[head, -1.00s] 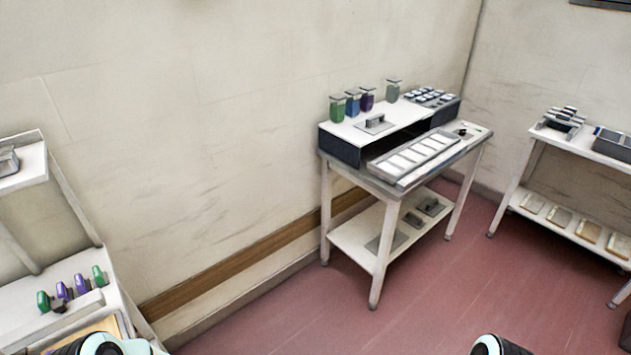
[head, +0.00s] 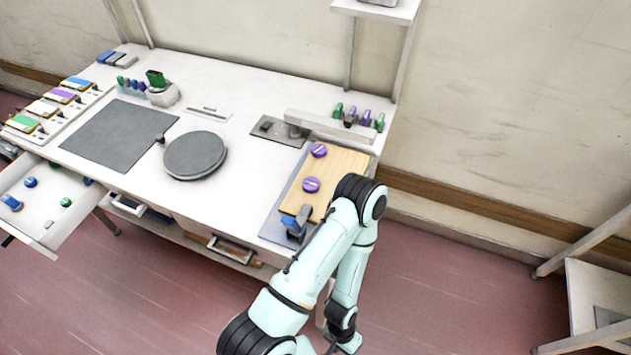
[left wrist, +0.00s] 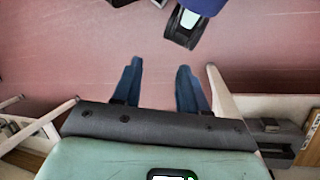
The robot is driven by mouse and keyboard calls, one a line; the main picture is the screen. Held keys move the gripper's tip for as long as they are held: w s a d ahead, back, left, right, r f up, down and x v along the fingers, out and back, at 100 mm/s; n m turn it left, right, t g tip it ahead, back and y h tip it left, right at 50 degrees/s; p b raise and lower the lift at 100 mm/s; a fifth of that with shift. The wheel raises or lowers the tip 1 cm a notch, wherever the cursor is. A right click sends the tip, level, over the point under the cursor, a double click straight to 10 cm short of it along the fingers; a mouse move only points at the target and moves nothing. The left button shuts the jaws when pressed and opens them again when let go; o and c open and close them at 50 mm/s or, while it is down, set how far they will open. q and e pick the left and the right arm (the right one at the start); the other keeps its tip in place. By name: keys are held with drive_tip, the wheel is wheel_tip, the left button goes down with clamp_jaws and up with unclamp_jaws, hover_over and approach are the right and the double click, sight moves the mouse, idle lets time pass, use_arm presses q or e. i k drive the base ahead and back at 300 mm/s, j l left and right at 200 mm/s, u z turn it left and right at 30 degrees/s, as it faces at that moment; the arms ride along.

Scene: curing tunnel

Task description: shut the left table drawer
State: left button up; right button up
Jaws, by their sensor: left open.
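The left table drawer (head: 50,232) is pulled out at the left front of the white table (head: 240,105) in the head view. Several blue and green small items lie in it. Its outer end reaches toward the left picture edge. My left gripper (left wrist: 158,75) shows in the left wrist view. Its two blue fingers are apart, with only reddish floor between them, and it touches nothing there. The drawer cannot be made out in that view. My right gripper is not in view.
A round grey turntable (head: 195,155), a dark mat (head: 119,134) and a wooden board (head: 345,162) with purple items lie on top. The floor in front is clear.

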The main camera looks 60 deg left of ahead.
sight(41, 202)
drive_tip(key=u, duration=1.7)
drive_tip(key=k+j, duration=0.1)
drive_tip(key=j, duration=1.25)
drive_tip(key=j+u, duration=0.45)
drive_tip(key=j, duration=0.45)
drive_tip(key=u, duration=1.6)
drive_tip(key=k+j, duration=0.05)
drive_tip(key=j, duration=0.05)
